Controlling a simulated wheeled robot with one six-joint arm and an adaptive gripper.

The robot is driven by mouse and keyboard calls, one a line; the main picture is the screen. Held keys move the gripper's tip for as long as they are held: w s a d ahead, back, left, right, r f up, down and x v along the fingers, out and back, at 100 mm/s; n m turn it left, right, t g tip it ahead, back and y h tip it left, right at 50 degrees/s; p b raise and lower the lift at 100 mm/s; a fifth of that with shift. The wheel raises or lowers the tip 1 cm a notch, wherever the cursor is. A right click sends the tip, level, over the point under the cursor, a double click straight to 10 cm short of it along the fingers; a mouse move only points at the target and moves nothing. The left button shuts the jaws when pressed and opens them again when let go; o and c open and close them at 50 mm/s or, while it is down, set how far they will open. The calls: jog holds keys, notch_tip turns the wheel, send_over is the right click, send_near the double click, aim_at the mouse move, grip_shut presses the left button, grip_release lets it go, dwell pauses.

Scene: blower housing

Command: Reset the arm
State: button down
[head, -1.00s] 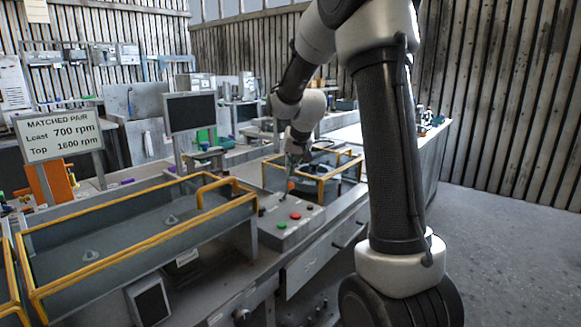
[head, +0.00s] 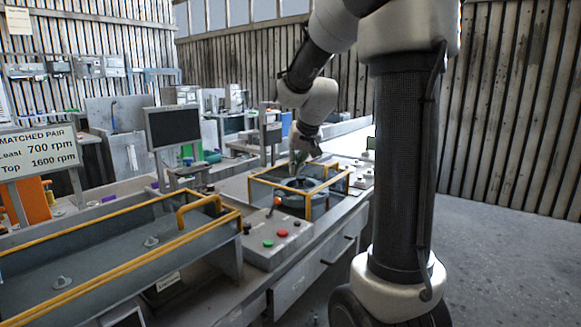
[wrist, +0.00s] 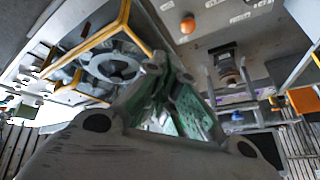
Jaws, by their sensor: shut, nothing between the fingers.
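My arm reaches down from the top of the head view. My gripper (head: 300,160) hangs over a small yellow-framed enclosure (head: 312,190) on the bench. In the wrist view, my gripper (wrist: 165,75) shows its green-padded fingers close together, with nothing visible between them. A grey round part with a ring shape (wrist: 112,66) sits inside the enclosure, left of the fingers in the wrist view. In the head view the same round part (head: 290,200) is partly hidden by the yellow frame and clear panels.
A long yellow-railed tray (head: 110,262) fills the near left. A monitor (head: 172,128) and a "MATCHED PAIR" sign (head: 40,152) stand behind. The floor at right is clear.

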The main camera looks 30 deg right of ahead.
dwell(0.5)
jog(key=s+a+n+g, duration=0.1)
jog(key=s+a, duration=0.3)
jog(key=s, duration=1)
jog(key=s+a+n, duration=0.3)
jog(key=s+a, duration=0.1)
jog(key=s, duration=1)
jog(key=shift+s+a+f+n+g+y, duration=0.2)
jog(key=shift+n+g+y, duration=0.1)
jog(key=shift+g, duration=0.1)
